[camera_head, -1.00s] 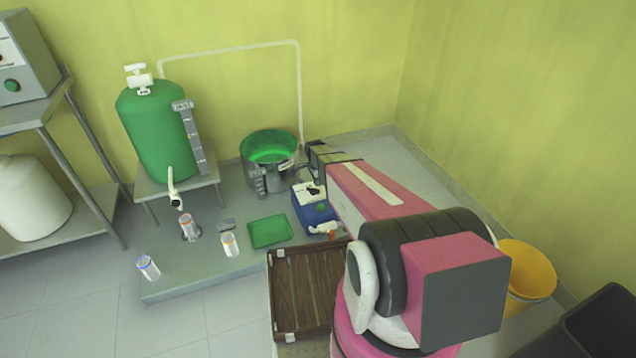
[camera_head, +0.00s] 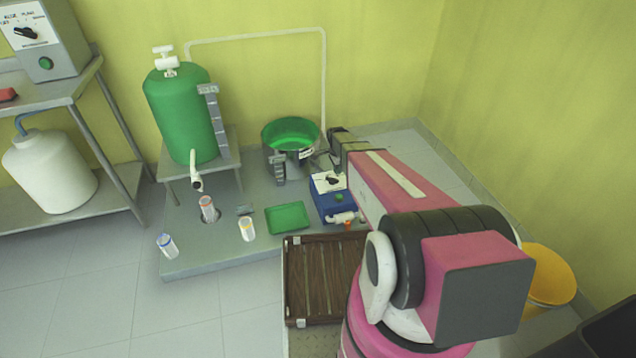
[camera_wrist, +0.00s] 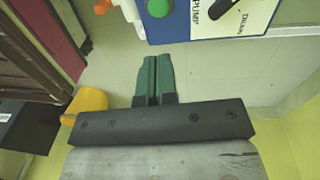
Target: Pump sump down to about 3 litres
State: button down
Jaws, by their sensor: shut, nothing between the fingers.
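The sump (camera_head: 267,153) is an open round tub with bright green liquid, standing near the back wall. A grey level scale (camera_head: 278,168) is on its side; its reading is too small to make out. The blue pump box (camera_head: 330,208) stands in front of the sump, with a black knob (camera_head: 333,181) and a green button (camera_head: 339,197) on top. The wrist view shows the knob (camera_wrist: 222,8), the green button (camera_wrist: 159,7) and the words PUMP and DRAIN. My gripper (camera_wrist: 152,58) is shut and empty, its green fingertips just short of the box's face in that view.
A green tank (camera_head: 185,115) stands on a stand at left, with a white pipe (camera_head: 255,37) running along the wall. Several small vials and a green tray (camera_head: 288,217) are on the grey platform. A yellow bucket (camera_head: 549,275) is at right.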

aim_at(339, 195)
jog(key=shift+r, duration=0.1)
jog(key=f, duration=0.9)
jog(key=s+d+f, duration=0.1)
jog(key=f, duration=0.4)
